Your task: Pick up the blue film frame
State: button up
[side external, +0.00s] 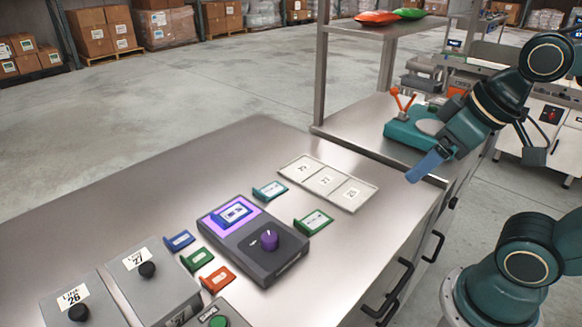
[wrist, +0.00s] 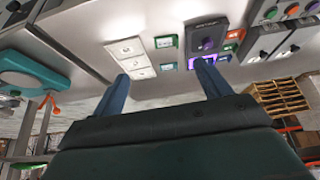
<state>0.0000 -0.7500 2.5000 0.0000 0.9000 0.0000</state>
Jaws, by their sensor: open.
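A blue film frame (side external: 180,241) lies on the steel table just left of a dark viewer box (side external: 274,268). Another blue frame (side external: 234,212) with a pale label lies on the viewer's lit purple panel (side external: 209,225). My gripper (side external: 426,166) has blue fingers and hangs over the table's right end, well away from both frames. In the wrist view my gripper (wrist: 163,86) is open and empty, its fingers wide apart. The viewer also shows there (wrist: 207,38), its lit panel partly hidden behind the right finger.
Teal (side external: 270,191), dark green (side external: 314,221), green (side external: 197,259) and orange-red (side external: 217,279) frames lie around the viewer. A numbered three-part tray (side external: 308,167) lies behind. Grey knob boxes (side external: 150,283) stand front left. A shelf post (side external: 320,65) and teal scale (side external: 408,138) stand behind.

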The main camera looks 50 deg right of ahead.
jog(key=shift+w, duration=0.1)
jog(key=w+a+r+n+g+y, duration=0.15)
jog(key=w+a+n, duration=0.25)
jog(key=w, duration=0.6)
jog(key=w+a+r+n+g+y, duration=0.1)
jog(key=w+a+r+n, duration=0.3)
jog(key=w, duration=0.5)
jog(key=w+a+f+n+g+y, duration=0.1)
jog(key=w+a+f+n, duration=0.1)
jog(key=w+f+n, duration=0.3)
jog(key=w+a+f+n+g+y, duration=0.1)
jog(key=w+a+f+n+g, duration=0.1)
jog(key=w+f+n, duration=0.3)
jog(key=w+a+f, duration=0.1)
jog(key=w+f, duration=0.3)
jog(key=w, duration=0.2)
jog(key=shift+w, duration=0.35)
jog(key=shift+a+f, duration=0.1)
send_over(226, 217)
jog(key=shift+f, duration=3.9)
